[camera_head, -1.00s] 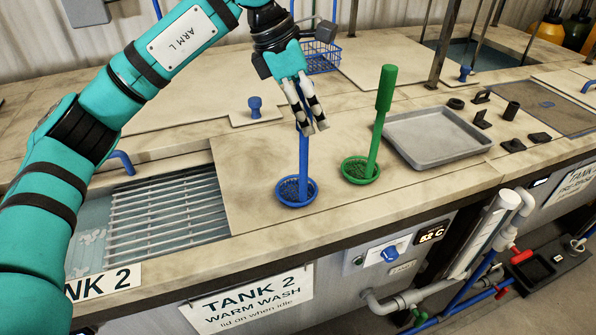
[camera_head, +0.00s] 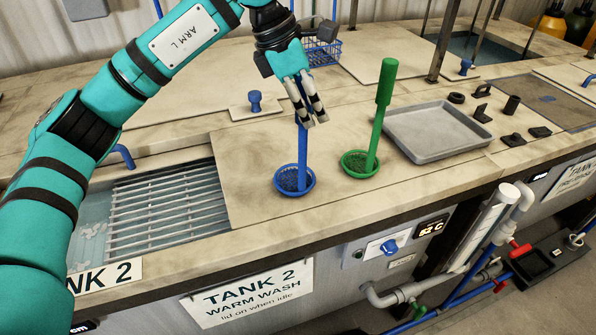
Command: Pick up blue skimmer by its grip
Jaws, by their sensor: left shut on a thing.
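The blue skimmer (camera_head: 294,180) stands upright on the pale worktop left of the green skimmer, its round mesh bowl at the bottom. My left gripper (camera_head: 311,118) comes down from above and is shut on the skimmer's upper handle. The fingers hide most of the grip; the lower shaft shows below them. I cannot tell whether the bowl touches the worktop. My right gripper is not in view.
A green skimmer (camera_head: 376,125) stands close on the right. A grey tray (camera_head: 438,150) and several small black parts lie further right. A blue basket (camera_head: 322,48) is behind. The slatted opening of tank 2 (camera_head: 165,212) is at left.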

